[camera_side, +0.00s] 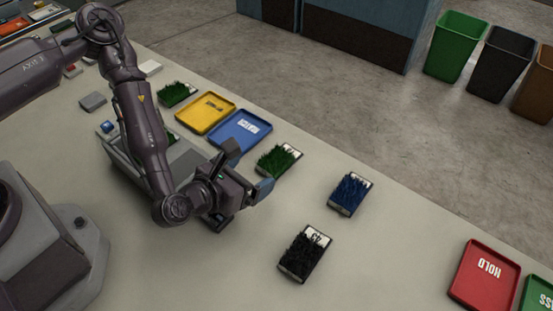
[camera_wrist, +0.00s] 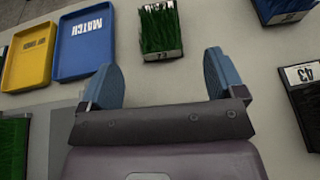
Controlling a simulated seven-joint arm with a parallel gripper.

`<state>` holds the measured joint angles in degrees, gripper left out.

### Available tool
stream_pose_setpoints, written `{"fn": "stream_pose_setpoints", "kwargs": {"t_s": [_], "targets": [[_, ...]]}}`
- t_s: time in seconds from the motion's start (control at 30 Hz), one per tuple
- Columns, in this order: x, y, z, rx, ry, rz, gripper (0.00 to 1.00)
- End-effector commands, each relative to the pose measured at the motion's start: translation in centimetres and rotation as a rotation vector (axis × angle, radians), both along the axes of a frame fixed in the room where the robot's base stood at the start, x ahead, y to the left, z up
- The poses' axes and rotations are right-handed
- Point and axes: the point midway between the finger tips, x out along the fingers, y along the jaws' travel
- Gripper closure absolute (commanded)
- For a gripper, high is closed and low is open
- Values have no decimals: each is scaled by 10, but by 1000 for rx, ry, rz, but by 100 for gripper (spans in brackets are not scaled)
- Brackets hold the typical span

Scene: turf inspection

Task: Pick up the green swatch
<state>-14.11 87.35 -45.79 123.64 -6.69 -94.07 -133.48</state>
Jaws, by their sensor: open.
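A green turf swatch (camera_side: 278,158) with a white label lies on the table just beyond my gripper (camera_side: 251,172). In the wrist view the same green swatch (camera_wrist: 160,28) is at top centre, ahead of the gap between my fingers (camera_wrist: 160,75). My gripper is open and empty, with its blue fingertips apart. The fingers appear not to touch the swatch. Another green swatch (camera_side: 176,93) lies farther back beside the yellow tray. A third green patch (camera_side: 171,137) shows partly behind my arm on a grey device; it may be the green turf at the wrist view's left edge (camera_wrist: 12,145).
A blue swatch (camera_side: 350,192) and a black swatch (camera_side: 304,252) lie to the right. The blue MATCH tray (camera_side: 226,143) and yellow tray (camera_side: 187,125) are beside the green swatch. A red HOLD tray (camera_side: 480,290) is at lower right. Bins (camera_side: 455,45) stand beyond the table.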

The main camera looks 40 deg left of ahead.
Motion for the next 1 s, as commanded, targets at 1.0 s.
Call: {"fn": "stream_pose_setpoints", "kwargs": {"t_s": [1.0], "targets": [[61,-3,-23,1,-2,1,51]]}}
